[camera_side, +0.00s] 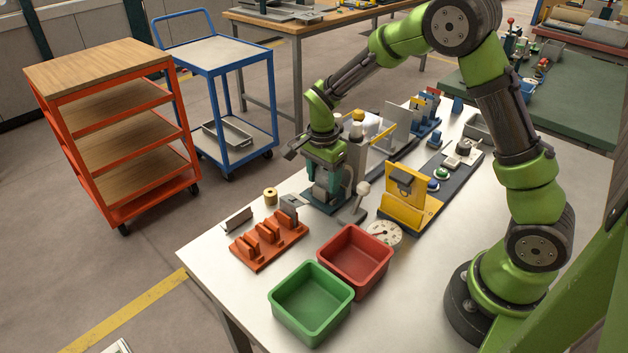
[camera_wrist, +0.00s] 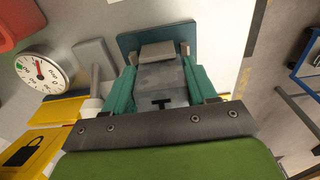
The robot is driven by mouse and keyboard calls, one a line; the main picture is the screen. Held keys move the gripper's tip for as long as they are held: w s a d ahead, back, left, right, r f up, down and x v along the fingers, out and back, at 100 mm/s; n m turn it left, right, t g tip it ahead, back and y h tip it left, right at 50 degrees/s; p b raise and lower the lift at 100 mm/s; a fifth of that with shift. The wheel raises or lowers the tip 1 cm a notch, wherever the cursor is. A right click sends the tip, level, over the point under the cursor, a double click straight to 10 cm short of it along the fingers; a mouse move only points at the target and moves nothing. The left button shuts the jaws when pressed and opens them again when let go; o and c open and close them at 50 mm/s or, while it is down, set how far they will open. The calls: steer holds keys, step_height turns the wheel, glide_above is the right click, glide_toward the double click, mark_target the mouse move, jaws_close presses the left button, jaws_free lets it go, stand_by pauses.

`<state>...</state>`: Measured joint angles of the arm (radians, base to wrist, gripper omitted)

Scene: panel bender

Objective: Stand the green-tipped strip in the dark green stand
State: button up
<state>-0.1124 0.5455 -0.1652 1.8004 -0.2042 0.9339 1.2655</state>
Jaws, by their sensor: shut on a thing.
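My gripper (camera_wrist: 158,66) has teal fingers and points down, low over the table. It also shows in the side view (camera_side: 323,192). In the wrist view its fingers are shut on a narrow grey piece (camera_wrist: 157,52), seen nearly end-on, which I take for the strip. No green tip can be made out; the fingers hide most of the piece. The dark green stand (camera_wrist: 143,38) appears as a dark teal plate just beyond the fingertips, and as a dark base (camera_side: 318,206) under the gripper in the side view. I cannot tell whether the piece touches the stand or sits in it.
An orange slotted rack (camera_side: 268,243), a green bin (camera_side: 311,301) and a red bin (camera_side: 355,260) stand in front. A grey lever (camera_side: 358,203), a round dial (camera_side: 384,232) and a yellow padlock bracket (camera_side: 404,197) are close on the right.

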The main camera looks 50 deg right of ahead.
mark_target(325, 170)
steer(key=shift+f, duration=0.7)
steer(key=o, duration=1.2)
steer(key=shift+r, duration=0.1)
steer(key=shift+r, duration=4.45)
